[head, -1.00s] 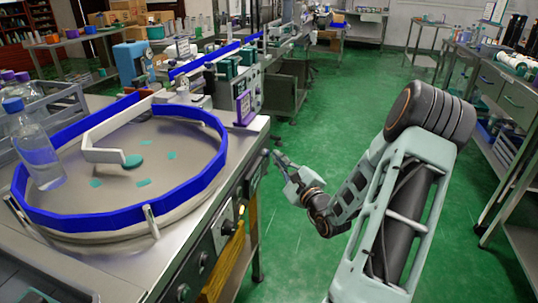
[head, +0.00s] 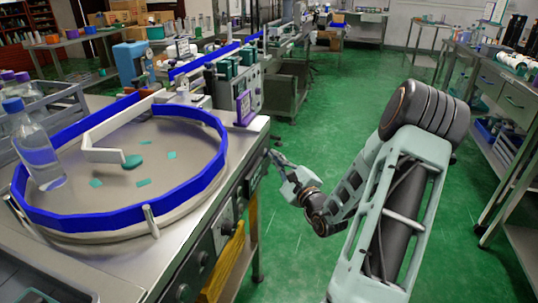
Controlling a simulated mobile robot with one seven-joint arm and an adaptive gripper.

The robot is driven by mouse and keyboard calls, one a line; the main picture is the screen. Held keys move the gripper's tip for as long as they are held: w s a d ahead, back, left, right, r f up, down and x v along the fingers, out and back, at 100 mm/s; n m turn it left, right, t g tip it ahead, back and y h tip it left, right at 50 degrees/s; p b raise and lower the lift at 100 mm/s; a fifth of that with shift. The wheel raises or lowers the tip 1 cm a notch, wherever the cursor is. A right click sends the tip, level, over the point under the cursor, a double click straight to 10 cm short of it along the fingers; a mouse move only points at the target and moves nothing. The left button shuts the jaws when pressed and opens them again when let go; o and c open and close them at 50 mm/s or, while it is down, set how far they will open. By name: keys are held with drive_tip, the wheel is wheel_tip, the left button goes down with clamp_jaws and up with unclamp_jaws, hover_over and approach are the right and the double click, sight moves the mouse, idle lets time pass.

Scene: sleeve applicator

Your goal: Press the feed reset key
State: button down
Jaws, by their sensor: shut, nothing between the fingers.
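The sleeve applicator machine has a round steel turntable (head: 110,150) with a blue rim on its top. Control panels run along its front side. A dark panel (head: 256,177) sits near the far corner, and a lighter panel with a dark knob (head: 226,229) sits closer to me. I cannot make out which control is the feed reset key; labels are too small to read. My gripper (head: 275,156) is shut and empty. Its tips are beside the far end of the front side, close to the dark panel. I cannot tell whether they touch it.
A clear bottle (head: 38,150) stands at the turntable's left edge. A purple sign holder (head: 245,108) stands on the machine's far corner. A yellow piece (head: 232,262) hangs below the panels. The green floor (head: 320,120) is open, with a steel drawer bench (head: 500,85) at the right.

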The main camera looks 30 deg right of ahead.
drive_tip(key=shift+s, duration=0.1)
idle(0.3)
drive_tip(key=shift+s+d, duration=0.5)
drive_tip(key=shift+s, duration=0.05)
drive_tip(key=shift+s+d, duration=1.65)
drive_tip(key=shift+s, duration=0.25)
